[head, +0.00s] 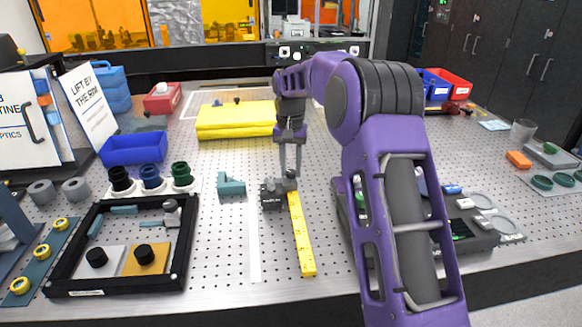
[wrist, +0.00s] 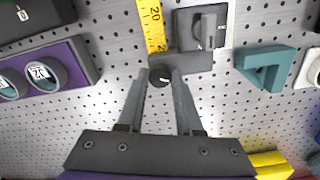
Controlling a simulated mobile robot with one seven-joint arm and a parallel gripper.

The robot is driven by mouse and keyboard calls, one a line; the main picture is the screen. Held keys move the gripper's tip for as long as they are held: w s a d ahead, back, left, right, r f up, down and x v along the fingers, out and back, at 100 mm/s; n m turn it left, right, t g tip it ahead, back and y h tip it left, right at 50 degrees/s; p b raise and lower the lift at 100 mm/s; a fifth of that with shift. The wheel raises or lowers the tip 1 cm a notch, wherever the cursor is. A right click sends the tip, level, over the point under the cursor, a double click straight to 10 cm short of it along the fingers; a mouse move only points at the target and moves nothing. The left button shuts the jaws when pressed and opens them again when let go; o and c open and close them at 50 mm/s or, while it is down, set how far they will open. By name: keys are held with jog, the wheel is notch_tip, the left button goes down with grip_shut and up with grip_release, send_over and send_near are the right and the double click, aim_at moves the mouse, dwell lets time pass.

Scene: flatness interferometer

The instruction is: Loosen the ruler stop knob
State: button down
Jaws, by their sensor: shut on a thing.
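The ruler stop is a small dark block (head: 272,196) on the perforated bench, at the far end of the yellow ruler (head: 301,236). In the wrist view the ruler (wrist: 152,28) runs up from the grey stop bar (wrist: 196,61). The round black stop knob (wrist: 160,75) is on the near side of that bar. My gripper (head: 291,172) points down over the stop. In the wrist view my gripper (wrist: 161,80) has its two fingertips closed on the sides of the knob, one on the left and one on the right. Part of the knob's sides is hidden by the fingers.
A teal angled block (head: 231,187) stands left of the stop. A black-framed tray (head: 185,245) with parts lies further left. A yellow folded cloth (head: 235,120) lies behind. A grey tray (head: 470,235) is at right. Bare bench lies left of the ruler.

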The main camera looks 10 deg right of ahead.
aim_at(290, 172)
jog(key=shift+r, duration=0.1)
jog(key=shift+r+n+p, duration=0.15)
jog(key=shift+n+p, duration=0.85)
jog(key=shift+f+n+p, duration=0.2)
jog(key=shift+n+p, duration=0.4)
jog(key=shift+n, duration=0.8)
jog(key=c, duration=0.6)
grip_release()
notch_tip(290, 172, up, 17)
jog(key=shift+a+r+p, duration=0.1)
jog(key=shift+r+p, duration=0.1)
jog(key=shift+p, duration=0.1)
